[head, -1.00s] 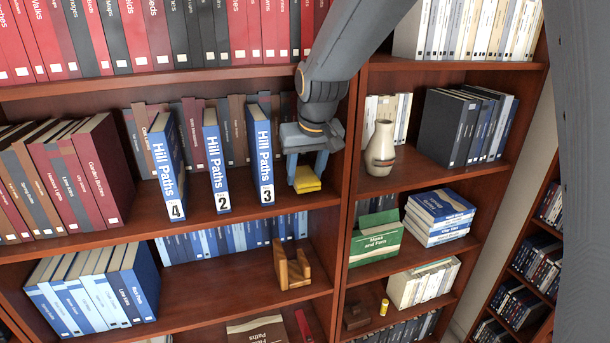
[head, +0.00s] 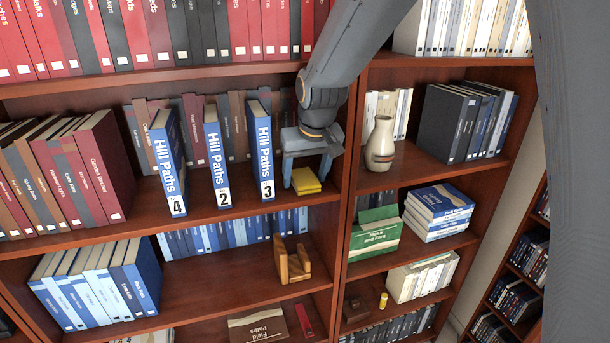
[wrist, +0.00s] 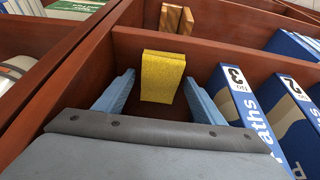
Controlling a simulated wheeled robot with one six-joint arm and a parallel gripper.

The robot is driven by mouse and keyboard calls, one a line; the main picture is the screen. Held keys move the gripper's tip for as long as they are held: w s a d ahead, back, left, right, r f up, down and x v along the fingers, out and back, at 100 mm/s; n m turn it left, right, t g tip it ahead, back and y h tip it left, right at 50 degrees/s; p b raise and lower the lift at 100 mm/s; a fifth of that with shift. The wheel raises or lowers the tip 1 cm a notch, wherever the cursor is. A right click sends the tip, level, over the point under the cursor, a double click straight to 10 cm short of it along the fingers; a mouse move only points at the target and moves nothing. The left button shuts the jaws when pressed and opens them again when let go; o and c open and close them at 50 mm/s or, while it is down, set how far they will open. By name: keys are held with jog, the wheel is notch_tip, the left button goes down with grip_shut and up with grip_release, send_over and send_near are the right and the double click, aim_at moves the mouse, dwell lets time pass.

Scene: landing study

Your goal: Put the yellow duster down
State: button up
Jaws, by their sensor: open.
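The yellow duster (head: 306,181) lies on the shelf board near its front edge, to the right of the blue book "Hill Paths 3" (head: 261,150). My gripper (head: 306,173) is open around it, with a finger on each side. In the wrist view the yellow duster (wrist: 162,77) shows between the two blue fingers of my gripper (wrist: 163,95), with a gap on both sides. The duster looks like two stacked layers.
Blue books "Hill Paths" 2 (head: 217,158) and 4 (head: 167,160) stand farther left. An upright divider (head: 349,165) is close on the right, with a cream vase (head: 381,145) beyond it. A wooden holder (head: 291,262) sits on the shelf below.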

jog(key=b+v, duration=0.3)
jog(key=v, duration=0.9)
jog(key=shift+s+r, duration=0.1)
jog(key=shift+r, duration=0.05)
